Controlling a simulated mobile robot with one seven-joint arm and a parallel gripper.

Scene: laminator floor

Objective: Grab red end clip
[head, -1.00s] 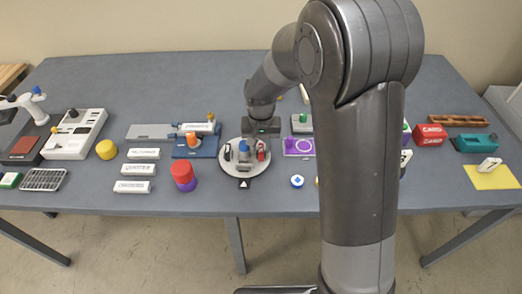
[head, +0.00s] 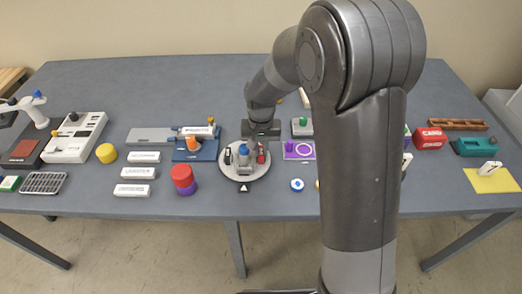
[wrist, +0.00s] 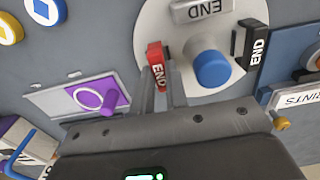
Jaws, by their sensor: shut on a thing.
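The red end clip (wrist: 156,64), lettered END, stands on the round white turntable (wrist: 149,22) beside the blue-topped post (wrist: 212,68). In the head view the red clip (head: 261,153) is at the right side of the turntable (head: 246,176). My gripper (wrist: 163,88) is shut on the red clip, one finger at each side of it. In the head view my gripper (head: 261,140) reaches in from behind the turntable. A black END clip (wrist: 250,42) and a grey END clip (wrist: 203,10) also stand on the turntable.
A purple-knobbed plate (wrist: 92,98) lies close to my gripper. The blue fixture (head: 195,150) with a white label block stands left of the turntable. Red and purple cylinders (head: 183,175) stand at its front left.

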